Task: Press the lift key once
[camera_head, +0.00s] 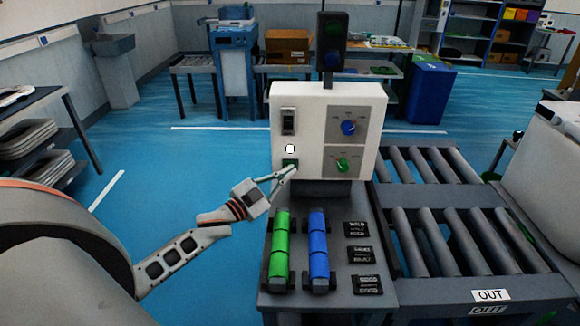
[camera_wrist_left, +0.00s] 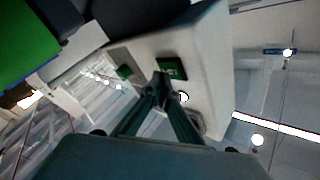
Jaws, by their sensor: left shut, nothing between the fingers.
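A white control box (camera_head: 313,103) stands on a grey stand and carries a green square key (camera_head: 289,163) low on its left side. A small white lit square sits just above the key. No lettering on the key is readable, so I cannot tell by label which one is the lift key. My left gripper (camera_head: 291,170) is shut and empty, its tips at the lower edge of the green key. In the left wrist view the tips (camera_wrist_left: 160,78) are close beside the green key (camera_wrist_left: 172,69); I cannot tell whether they touch. My right gripper is not in view.
The box also has a dark rocker switch (camera_head: 288,121), a blue knob (camera_head: 348,128) and a green knob (camera_head: 343,165). A green cylinder (camera_head: 280,246) and a blue cylinder (camera_head: 318,246) lie in front. A roller conveyor (camera_head: 447,236) is on the right.

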